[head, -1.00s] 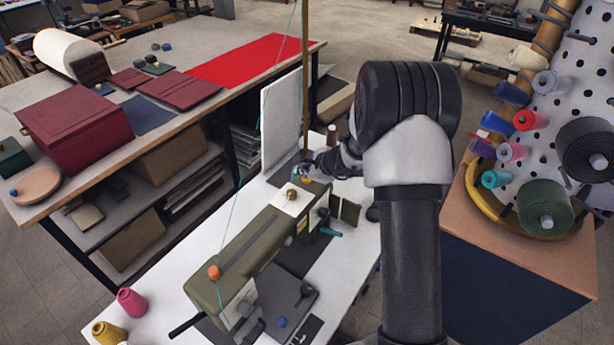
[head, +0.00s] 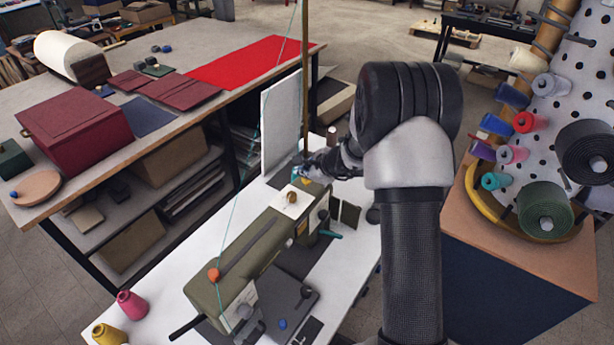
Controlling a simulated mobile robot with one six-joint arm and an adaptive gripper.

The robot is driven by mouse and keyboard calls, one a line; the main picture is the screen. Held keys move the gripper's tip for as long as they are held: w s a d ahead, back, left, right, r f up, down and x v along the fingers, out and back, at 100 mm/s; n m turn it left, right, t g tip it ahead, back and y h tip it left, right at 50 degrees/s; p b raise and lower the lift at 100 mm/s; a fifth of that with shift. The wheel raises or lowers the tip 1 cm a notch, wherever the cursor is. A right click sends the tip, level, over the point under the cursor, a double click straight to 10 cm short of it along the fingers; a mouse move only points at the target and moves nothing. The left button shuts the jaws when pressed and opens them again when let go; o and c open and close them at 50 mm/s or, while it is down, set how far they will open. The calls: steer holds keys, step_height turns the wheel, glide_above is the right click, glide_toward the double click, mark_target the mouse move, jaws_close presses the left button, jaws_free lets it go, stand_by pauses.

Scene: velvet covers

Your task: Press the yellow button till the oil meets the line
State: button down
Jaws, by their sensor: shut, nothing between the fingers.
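My gripper (head: 303,175) is shut and empty, small in the view, at the far end of the olive sewing machine (head: 245,248). Its fingertips are close above a small yellow patch (head: 307,182) on the machine's top, which may be the yellow button. I cannot tell whether they touch it. A pale plate (head: 286,205) with a brass knob (head: 291,197) sits on the machine just in front of the gripper. The oil and its line cannot be made out from here.
The machine stands on a white table (head: 190,262) with pink (head: 131,303) and yellow (head: 109,334) thread cones. A white upright panel (head: 281,124) and a wooden pole (head: 305,80) stand behind the gripper. A teal thread runs over the machine.

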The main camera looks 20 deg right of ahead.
mark_target(305, 180)
steer(key=shift+r+p, duration=0.35)
steer(key=shift+r, duration=0.4)
step_height(305, 180, up, 5)
steer(key=p, duration=0.3)
steer(key=shift+p, duration=0.3)
stand_by(0.3)
